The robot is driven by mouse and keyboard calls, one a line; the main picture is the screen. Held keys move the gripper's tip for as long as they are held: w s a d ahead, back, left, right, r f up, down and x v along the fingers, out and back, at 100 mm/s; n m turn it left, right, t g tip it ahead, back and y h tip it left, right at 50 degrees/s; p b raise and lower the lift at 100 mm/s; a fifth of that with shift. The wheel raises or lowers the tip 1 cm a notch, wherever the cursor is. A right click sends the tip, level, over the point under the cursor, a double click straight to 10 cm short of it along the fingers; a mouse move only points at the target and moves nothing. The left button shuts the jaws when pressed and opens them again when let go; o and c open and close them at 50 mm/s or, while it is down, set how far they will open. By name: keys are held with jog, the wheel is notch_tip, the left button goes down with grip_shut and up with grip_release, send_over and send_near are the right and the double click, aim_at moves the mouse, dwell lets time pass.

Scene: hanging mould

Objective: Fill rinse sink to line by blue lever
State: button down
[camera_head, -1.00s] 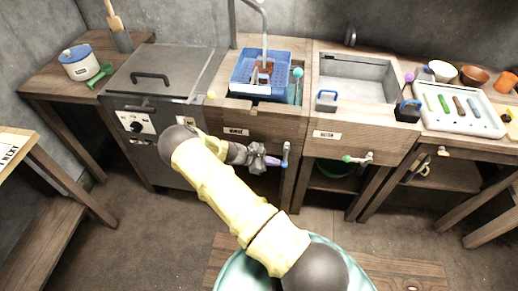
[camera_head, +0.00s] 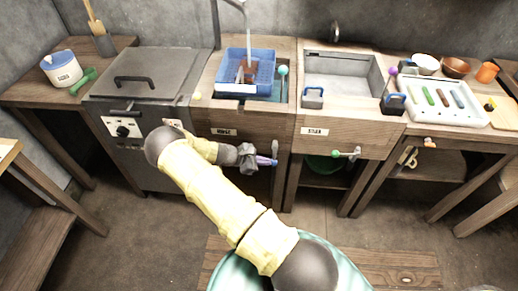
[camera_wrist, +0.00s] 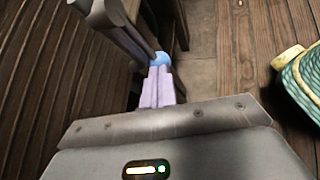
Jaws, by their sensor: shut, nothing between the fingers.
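My gripper (camera_head: 265,161) is at the front of the left sink unit, its purple fingers shut and empty. The blue-tipped lever (camera_head: 275,149) hangs at that front, just at the fingertips. Its blue ball end shows just beyond the fingers (camera_wrist: 160,85) in the wrist view (camera_wrist: 161,58); I cannot tell whether they touch. The left sink unit (camera_head: 240,115) carries a label too small to read surely, and a blue basket (camera_head: 236,70) covers most of its opening. The right sink (camera_head: 345,80) is an open grey basin; I see no clear water or fill line in it.
A green-ended lever (camera_head: 347,153) is on the right unit's front. A lidded metal cooker (camera_head: 150,75) stands left. A white tray (camera_head: 465,112) with coloured tools lies right. A teal round thing (camera_head: 335,262) is near my arm. The floor in front is partly clear.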

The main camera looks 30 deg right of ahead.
jog(key=v, duration=1.4)
jog(key=shift+w+a+f+p, duration=0.15)
jog(key=shift+a+f+p, duration=0.05)
jog(key=shift+f+p, duration=0.2)
jog(key=shift+w, duration=0.1)
dwell(2.9)
jog(key=s+a+r+m+t+y, duration=0.2)
jog(key=s+r+m+y, duration=0.3)
jog(key=s+r, duration=0.4)
jog(key=s+a+r+m+t+y, duration=0.3)
jog(key=s+r+m+y, duration=0.3)
jog(key=r, duration=0.8)
jog(key=s+a+m, duration=0.1)
jog(key=s+m, duration=0.1)
jog(key=s, duration=0.2)
jog(key=shift+s, duration=0.35)
